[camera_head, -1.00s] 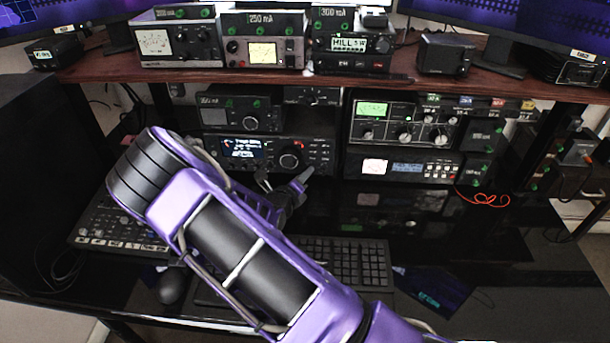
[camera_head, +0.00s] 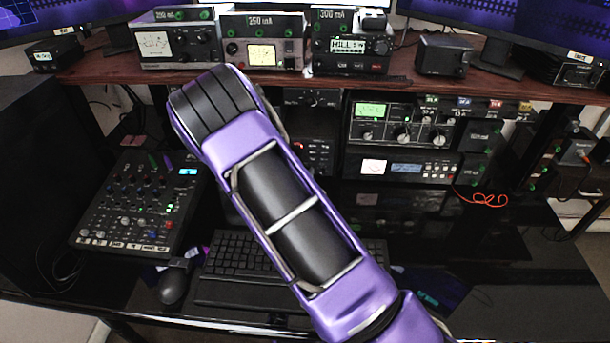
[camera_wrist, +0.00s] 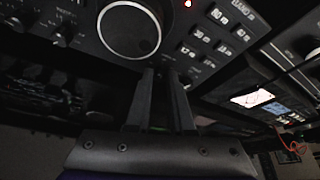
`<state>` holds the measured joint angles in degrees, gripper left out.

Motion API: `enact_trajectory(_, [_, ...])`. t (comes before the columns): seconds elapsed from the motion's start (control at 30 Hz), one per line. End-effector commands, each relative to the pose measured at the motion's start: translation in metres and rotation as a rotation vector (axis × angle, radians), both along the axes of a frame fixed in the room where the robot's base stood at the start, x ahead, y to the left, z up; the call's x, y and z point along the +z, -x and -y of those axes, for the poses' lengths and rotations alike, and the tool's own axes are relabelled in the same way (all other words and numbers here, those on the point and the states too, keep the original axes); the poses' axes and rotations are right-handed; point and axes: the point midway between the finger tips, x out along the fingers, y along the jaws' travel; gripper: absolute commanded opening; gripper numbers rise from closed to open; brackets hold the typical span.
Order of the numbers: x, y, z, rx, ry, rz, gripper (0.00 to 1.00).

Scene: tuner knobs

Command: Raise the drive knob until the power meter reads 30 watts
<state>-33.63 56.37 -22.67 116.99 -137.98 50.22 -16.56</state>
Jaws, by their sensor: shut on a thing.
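The radio (camera_head: 318,152) stands on the desk, mostly hidden behind my purple arm in the head view. In the head view my gripper is hidden behind the arm. A white-faced meter (camera_head: 374,167) glows on the unit to the right; its reading is too small to tell.
A tuner unit (camera_head: 400,125) with knobs and a green display sits right of the radio. A shelf (camera_head: 200,76) with more meters overhangs above. A mixer (camera_head: 135,200), mouse (camera_head: 174,284) and keyboard (camera_head: 240,262) lie in front. The desk at right is mostly clear.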

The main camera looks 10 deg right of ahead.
Motion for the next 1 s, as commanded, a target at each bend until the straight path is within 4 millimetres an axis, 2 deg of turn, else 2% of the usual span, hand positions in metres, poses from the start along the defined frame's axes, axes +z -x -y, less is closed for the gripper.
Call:
enact_trajectory(0.33, [0.0000, 0.0002, 0.0014, 0.000, -0.155, 0.042, 0.00])
enact_trajectory(0.87, [0.0003, 0.0004, 0.0014, 0.000, -0.183, 0.049, 0.00])
enact_trajectory(0.9, [0.0003, 0.0004, 0.0015, 0.000, -0.183, 0.049, 0.23])
enact_trajectory(1.0, [0.0002, 0.0005, 0.0015, 0.001, -0.182, 0.049, 0.41])
